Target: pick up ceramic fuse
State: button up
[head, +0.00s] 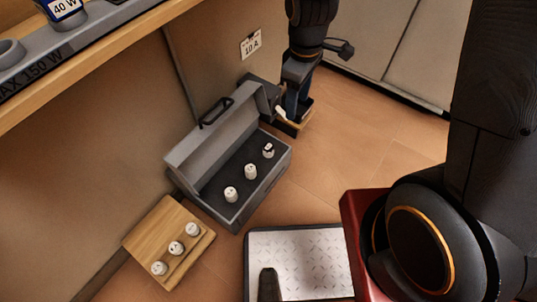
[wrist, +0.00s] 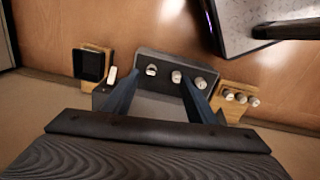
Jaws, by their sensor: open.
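Several small white pieces that look like ceramic fuses are in view. Three stand in the open grey case: one with a dark mark (head: 268,151), a middle one (head: 250,171) and a near one (head: 231,194). They also show in the wrist view (wrist: 151,70). Three more (head: 176,247) are on a wooden board. Another white piece (head: 281,113) is beside my gripper (head: 297,108), near a small wooden base. My gripper has blue fingers, spread and empty, pointing down beyond the case. In the wrist view the gripper (wrist: 160,77) fingers appear across the case; their height above it is unclear.
The grey case (head: 197,146) has its lid raised against the wall side. The wooden board (head: 140,237) lies left of it. A tread-plate surface (head: 300,255) lies in front. Tiled floor is clear at right.

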aim_at(268, 147)
jog(key=w+a+f+n+b, duration=0.2)
jog(key=f+b, duration=0.2)
jog(key=f, duration=0.4)
jog(key=w+a+f+n+b, duration=0.2)
jog(key=f+b, duration=0.3)
jog(key=f, duration=0.3)
jog(key=w+a+f+n+b, duration=0.2)
jog(key=f+b, duration=0.3)
jog(key=f, duration=0.4)
jog(key=shift+w+a+n, duration=0.25)
jog(key=shift+a+n, duration=0.55)
jog(key=shift+f+b, duration=0.75)
jog(key=shift+f, duration=0.65)
jog(key=f+b, duration=0.2)
jog(key=f, duration=0.1)
jog(key=f+b, duration=0.1)
jog(key=f, duration=0.1)
jog(key=shift+w+d+b, duration=0.15)
jog(key=shift+w+b, duration=0.2)
jog(key=c, duration=1.1)
